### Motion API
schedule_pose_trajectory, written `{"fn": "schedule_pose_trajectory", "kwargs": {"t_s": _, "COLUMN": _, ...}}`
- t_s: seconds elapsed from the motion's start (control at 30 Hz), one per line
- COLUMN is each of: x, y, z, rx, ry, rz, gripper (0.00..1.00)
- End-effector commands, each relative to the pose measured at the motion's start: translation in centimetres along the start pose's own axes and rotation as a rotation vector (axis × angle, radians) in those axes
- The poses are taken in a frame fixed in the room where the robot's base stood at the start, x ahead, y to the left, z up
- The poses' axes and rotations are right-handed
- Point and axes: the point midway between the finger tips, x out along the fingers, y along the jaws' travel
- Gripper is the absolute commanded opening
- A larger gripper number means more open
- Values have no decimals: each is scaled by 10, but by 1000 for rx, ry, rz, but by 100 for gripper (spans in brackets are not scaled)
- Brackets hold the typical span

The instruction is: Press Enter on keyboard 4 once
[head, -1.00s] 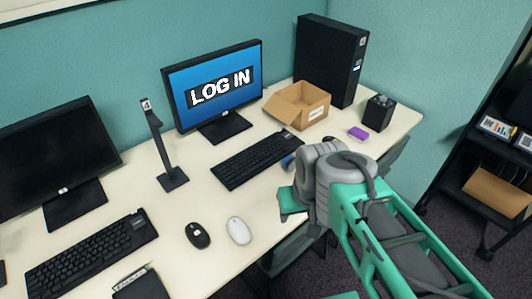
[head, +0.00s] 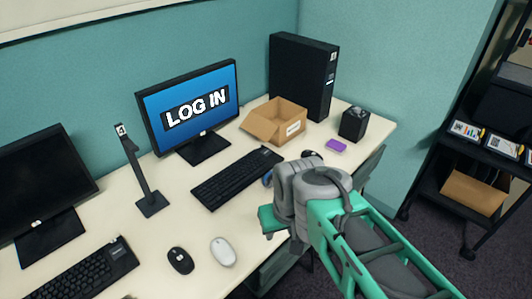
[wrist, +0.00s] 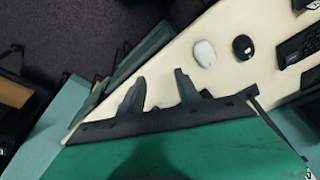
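A black keyboard (head: 237,178) lies on the cream desk in front of the monitor (head: 190,105) that reads LOG IN. A second black keyboard (head: 80,275) lies at the lower left, cut by the frame edge. I cannot read a number on either keyboard. A stand (head: 146,175) left of the lit monitor carries a label that looks like 4. My gripper (wrist: 159,77) shows two dark fingers apart with nothing between them, near the desk edge. In the head view my arm hides the fingers, to the right of and nearer than the first keyboard.
A black mouse (head: 180,260) and a white mouse (head: 222,251) lie in front of the keyboards. An open cardboard box (head: 275,121), a black tower (head: 303,75), a purple block (head: 336,146) and a black holder (head: 354,123) stand behind. A dark shelf cart (head: 455,190) is at right.

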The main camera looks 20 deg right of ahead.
Motion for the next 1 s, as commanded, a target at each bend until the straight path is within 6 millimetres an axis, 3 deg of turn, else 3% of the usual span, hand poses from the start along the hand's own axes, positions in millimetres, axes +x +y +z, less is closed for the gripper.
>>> {"fn": "schedule_pose_trajectory", "kwargs": {"t_s": 0.47, "x": 0, "y": 0, "z": 0, "rx": 0, "ry": 0, "rz": 0, "gripper": 0}}
{"fn": "schedule_pose_trajectory", "kwargs": {"t_s": 1.0, "x": 0, "y": 0, "z": 0, "rx": 0, "ry": 0, "rz": 0, "gripper": 0}}
